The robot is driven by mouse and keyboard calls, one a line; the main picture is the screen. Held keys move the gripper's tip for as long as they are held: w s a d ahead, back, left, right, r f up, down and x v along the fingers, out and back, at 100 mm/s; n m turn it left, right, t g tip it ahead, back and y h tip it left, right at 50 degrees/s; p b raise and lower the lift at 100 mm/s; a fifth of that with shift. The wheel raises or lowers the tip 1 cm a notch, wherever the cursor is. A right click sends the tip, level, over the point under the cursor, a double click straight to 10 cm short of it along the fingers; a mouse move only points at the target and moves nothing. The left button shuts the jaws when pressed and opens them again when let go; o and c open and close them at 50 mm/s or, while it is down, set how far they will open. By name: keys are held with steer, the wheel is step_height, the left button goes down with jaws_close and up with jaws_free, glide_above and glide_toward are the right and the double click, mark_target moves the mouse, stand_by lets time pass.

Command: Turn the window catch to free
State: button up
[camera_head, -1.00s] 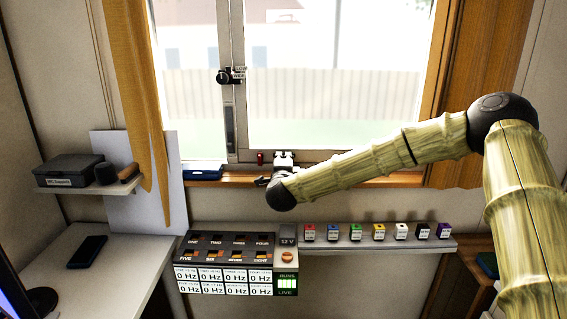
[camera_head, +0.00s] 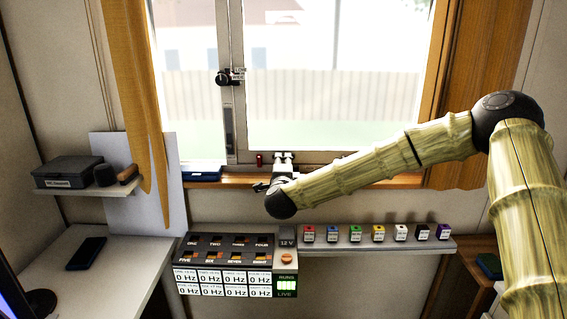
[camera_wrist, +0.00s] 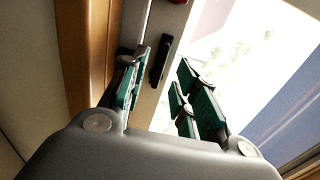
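A black round knob (camera_head: 222,77) with small labels beside it is on the window's upright frame, left of and above my gripper. My gripper (camera_head: 283,158) is at the bottom window frame, just right of a small red piece (camera_head: 260,159). In the wrist view, my gripper (camera_wrist: 164,92) is open, its green-padded fingers apart. A black elongated bar (camera_wrist: 163,60) on the pale frame shows beyond and between them, with no visible grip on it. The red piece is at the top edge (camera_wrist: 178,1). I cannot tell which fitting is the catch.
A wooden sill (camera_head: 240,180) runs below the window, with a blue box (camera_head: 202,173) at its left. A shelf (camera_head: 385,246) of coloured blocks and a switch panel (camera_head: 230,265) stand below the arm. A yellow curtain (camera_head: 140,110) hangs left.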

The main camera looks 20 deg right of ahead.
steer(key=v, duration=0.9)
steer(key=shift+s, duration=0.2)
